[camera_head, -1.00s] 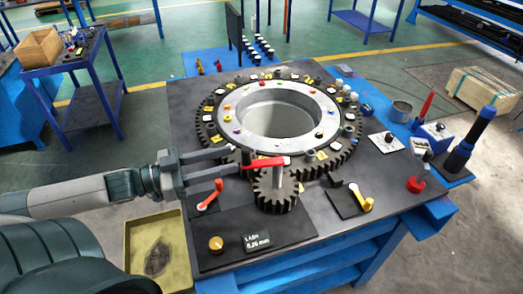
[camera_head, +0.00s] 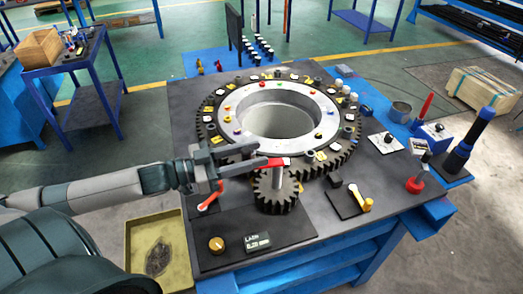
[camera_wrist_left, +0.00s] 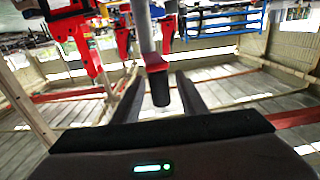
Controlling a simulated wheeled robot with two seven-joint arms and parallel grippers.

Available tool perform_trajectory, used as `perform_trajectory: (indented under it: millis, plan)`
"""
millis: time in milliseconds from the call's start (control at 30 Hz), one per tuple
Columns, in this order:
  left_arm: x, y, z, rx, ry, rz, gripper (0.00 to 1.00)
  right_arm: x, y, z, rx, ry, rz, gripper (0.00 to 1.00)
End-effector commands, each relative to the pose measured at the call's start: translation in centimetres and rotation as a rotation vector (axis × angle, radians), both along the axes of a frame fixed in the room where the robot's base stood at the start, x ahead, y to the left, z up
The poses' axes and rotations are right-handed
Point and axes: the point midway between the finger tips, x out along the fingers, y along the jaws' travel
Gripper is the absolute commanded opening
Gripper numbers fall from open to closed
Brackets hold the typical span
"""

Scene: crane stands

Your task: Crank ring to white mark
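The toothed ring (camera_head: 236,98), with a pale inner band and coloured dots, lies flat on the dark table. Several white tags sit around it; I cannot tell which is the white mark. A small pinion gear (camera_head: 277,190) sits at its front edge, with a red crank (camera_head: 277,162) on its upright post. My left gripper (camera_head: 256,154) is at the crank's left end and hides part of it. In the left wrist view, the dark crank knob (camera_wrist_left: 161,90) stands between the open fingers (camera_wrist_left: 160,95), with gaps on both sides. My right gripper is out of view.
A red lever (camera_head: 209,198) stands just below my left gripper, and a yellow lever (camera_head: 361,197) is right of the pinion. A small display (camera_head: 257,242) and knob (camera_head: 216,244) are at the front. A blue-black post (camera_head: 473,140) stands at the right.

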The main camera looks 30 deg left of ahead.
Motion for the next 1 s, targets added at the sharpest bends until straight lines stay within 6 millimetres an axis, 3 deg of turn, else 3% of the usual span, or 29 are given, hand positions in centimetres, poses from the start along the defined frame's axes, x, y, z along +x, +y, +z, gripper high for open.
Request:
perform_trajectory:
  millis: [367,800,833,1000]
  plan:
    - [1.9,-1.5,0.1,0.000,-0.002,0.001,0.39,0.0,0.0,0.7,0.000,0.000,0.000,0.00]
    - [2.2,-1.8,0.0,0.000,0.000,0.000,0.39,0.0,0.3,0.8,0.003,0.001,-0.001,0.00]
    - [2.2,-1.8,0.0,0.000,0.000,0.000,0.36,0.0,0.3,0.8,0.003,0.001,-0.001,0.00]
    - [2.1,-1.8,0.0,0.000,0.000,0.000,0.00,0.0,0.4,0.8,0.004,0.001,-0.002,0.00]
